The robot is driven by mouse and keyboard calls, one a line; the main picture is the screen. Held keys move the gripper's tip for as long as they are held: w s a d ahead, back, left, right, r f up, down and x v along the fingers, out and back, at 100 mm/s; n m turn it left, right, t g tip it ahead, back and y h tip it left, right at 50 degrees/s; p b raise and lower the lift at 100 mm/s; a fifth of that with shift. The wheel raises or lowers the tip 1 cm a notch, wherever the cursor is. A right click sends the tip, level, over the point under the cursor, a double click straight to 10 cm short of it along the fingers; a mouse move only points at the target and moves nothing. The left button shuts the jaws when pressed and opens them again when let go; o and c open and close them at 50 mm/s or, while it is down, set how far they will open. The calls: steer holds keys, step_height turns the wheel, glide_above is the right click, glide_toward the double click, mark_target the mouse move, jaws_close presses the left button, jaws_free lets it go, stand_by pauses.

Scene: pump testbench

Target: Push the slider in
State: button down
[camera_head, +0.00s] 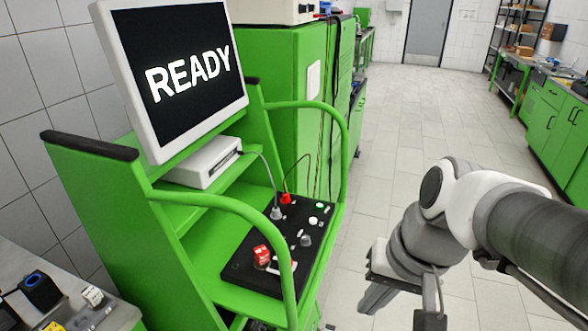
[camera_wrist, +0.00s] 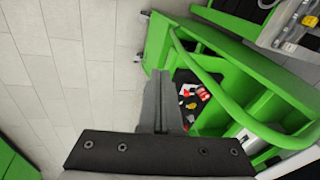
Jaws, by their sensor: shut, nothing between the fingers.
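The black control panel (camera_head: 240,275) lies on the green testbench (camera_head: 205,240) and carries several knobs and buttons. It also shows in the wrist view (camera_wrist: 183,76), partly hidden behind my gripper. On it are a red-and-white part (camera_head: 262,255), a grey knob (camera_head: 306,240), a red plug (camera_head: 285,199) and a grey plug (camera_head: 276,213). I cannot tell which part is the slider. My gripper (camera_wrist: 162,76) is shut and empty, in front of and apart from the panel. In the head view my gripper (camera_head: 376,298) hangs right of the bench, over the floor.
A monitor (camera_head: 175,70) reading READY stands on the bench above a white box (camera_head: 200,165). Curved green rails (camera_head: 235,212) flank the panel. A side table (camera_head: 120,318) with small parts is at lower left. The tiled floor (camera_head: 420,110) is clear to the right.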

step_height(320, 180, down, 5)
steer(key=a+m+g+y+b, duration=0.2)
steer(key=m+y, duration=0.1)
steer(key=m, duration=0.1)
steer(key=m+t+y+b, duration=0.5)
steer(key=m+t+y, duration=0.4)
steer(key=m, duration=0.8)
glide_toward(303, 277)
steer(key=s+d+r, duration=0.2)
steer(key=d+r, duration=0.2)
steer(key=shift+a+r, duration=0.2)
steer(key=shift+r, duration=0.1)
steer(key=p+x, duration=0.1)
steer(key=x, duration=1.3)
steer(key=shift+s+a+f, duration=0.1)
steer(key=shift+f, duration=0.05)
